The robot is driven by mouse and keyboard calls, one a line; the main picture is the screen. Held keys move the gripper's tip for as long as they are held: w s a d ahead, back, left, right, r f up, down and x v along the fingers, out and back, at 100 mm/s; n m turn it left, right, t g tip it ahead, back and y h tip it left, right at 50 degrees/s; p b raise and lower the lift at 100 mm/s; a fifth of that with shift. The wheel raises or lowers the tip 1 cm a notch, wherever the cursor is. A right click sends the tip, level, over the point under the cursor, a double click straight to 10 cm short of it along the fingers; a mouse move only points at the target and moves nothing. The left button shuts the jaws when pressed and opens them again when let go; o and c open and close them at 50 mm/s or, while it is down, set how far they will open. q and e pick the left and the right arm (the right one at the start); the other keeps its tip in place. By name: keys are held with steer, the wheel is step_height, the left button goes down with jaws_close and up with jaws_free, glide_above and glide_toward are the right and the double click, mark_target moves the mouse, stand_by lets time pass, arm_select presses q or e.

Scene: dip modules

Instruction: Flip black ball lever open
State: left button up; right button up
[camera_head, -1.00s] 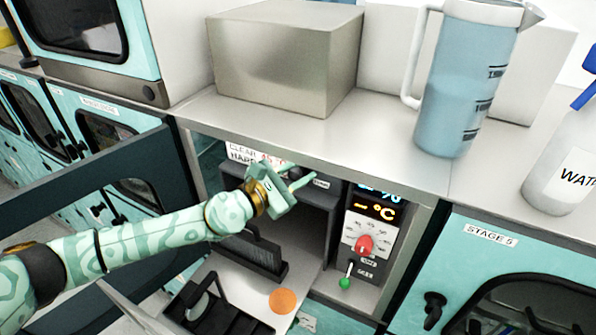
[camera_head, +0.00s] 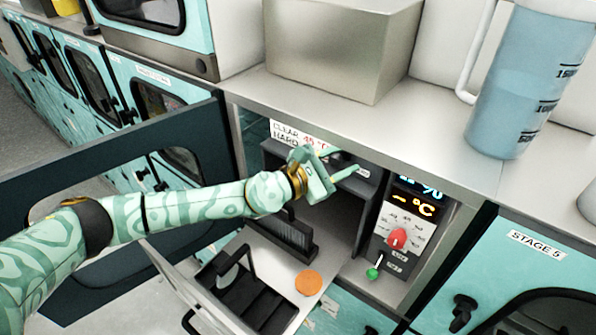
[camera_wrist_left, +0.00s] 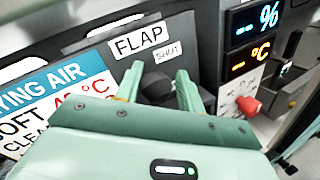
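In the left wrist view, a dark rounded piece (camera_wrist_left: 155,92), which looks like the black ball lever, sits below the FLAP label (camera_wrist_left: 140,40) and the SHUT label (camera_wrist_left: 167,55). It is between the two fingers of my left gripper (camera_wrist_left: 160,72) and partly hidden by them. The fingers are apart; I cannot tell whether either touches it. In the head view, my left gripper (camera_head: 340,160) is at the upper front of the grey unit inside the open bay, and the black ball cannot be made out there. My right gripper is not in view.
A red knob (camera_head: 398,238) and a green ball lever (camera_head: 373,272) are on the panel to the right. An orange disc (camera_head: 308,283) lies on the pale surface below. The steel counter edge overhangs the bay. An open dark door (camera_head: 110,165) stands at left.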

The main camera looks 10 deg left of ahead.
arm_select(q)
steer(key=shift+v, duration=1.05)
steer(key=shift+r+v, duration=0.2)
steer(key=shift+v, duration=1.2)
steer(key=shift+r+v, duration=0.25)
steer(key=shift+v, duration=1.15)
steer(key=b, duration=0.3)
glide_toward(330, 163)
steer(key=shift+v, duration=2.25)
steer(key=shift+s+a+r+b, duration=0.35)
steer(key=shift+s+r, duration=0.05)
steer(key=shift+r, duration=0.05)
